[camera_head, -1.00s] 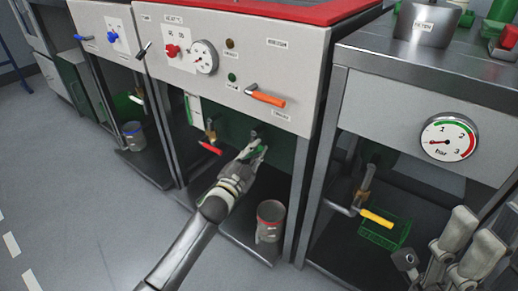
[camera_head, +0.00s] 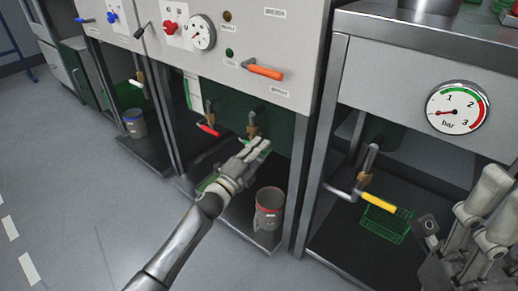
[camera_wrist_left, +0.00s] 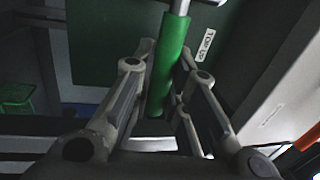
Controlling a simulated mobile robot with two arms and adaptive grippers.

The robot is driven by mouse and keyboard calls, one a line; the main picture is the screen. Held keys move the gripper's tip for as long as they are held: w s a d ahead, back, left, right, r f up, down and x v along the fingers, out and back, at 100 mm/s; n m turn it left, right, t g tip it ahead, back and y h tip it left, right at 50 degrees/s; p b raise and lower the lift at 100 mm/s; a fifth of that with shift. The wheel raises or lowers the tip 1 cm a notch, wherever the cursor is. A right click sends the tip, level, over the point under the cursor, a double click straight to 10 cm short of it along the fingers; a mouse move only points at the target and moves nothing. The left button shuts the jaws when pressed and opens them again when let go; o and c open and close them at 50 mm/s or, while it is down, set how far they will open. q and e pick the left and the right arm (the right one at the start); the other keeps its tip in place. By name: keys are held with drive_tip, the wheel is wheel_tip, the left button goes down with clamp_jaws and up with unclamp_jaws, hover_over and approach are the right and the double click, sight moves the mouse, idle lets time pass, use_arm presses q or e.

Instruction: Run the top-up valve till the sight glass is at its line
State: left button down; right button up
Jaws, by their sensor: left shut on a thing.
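The top-up valve's green handle (camera_wrist_left: 170,62) runs between the fingers of my left gripper (camera_wrist_left: 168,92) in the left wrist view, with a "TOP UP" label (camera_wrist_left: 208,44) beside it. The gripper is shut on the handle. In the head view my left gripper (camera_head: 262,147) is just below the brass valve body (camera_head: 252,125), and its fingers mostly hide the handle. The sight glass appears to be the narrow white strip (camera_head: 193,94) on the left; its level is too small to read. My right gripper (camera_head: 485,215) is at the right edge, its jaw opening unclear.
A red-handled valve (camera_head: 208,129) sits left of my left gripper. A grey can with a red rim (camera_head: 268,209) stands on the lower shelf. An orange lever (camera_head: 263,70) is above. On the right are a yellow-handled valve (camera_head: 379,202), a green crate (camera_head: 386,224) and a pressure gauge (camera_head: 457,107).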

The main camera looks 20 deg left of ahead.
use_arm(q)
drive_tip(key=shift+d+f+m, duration=0.1)
drive_tip(key=shift+f+m, duration=0.15)
drive_tip(key=shift+m, duration=0.15)
drive_tip(key=c, duration=1.4)
unclamp_jaws()
drive_tip(key=v, duration=1.2)
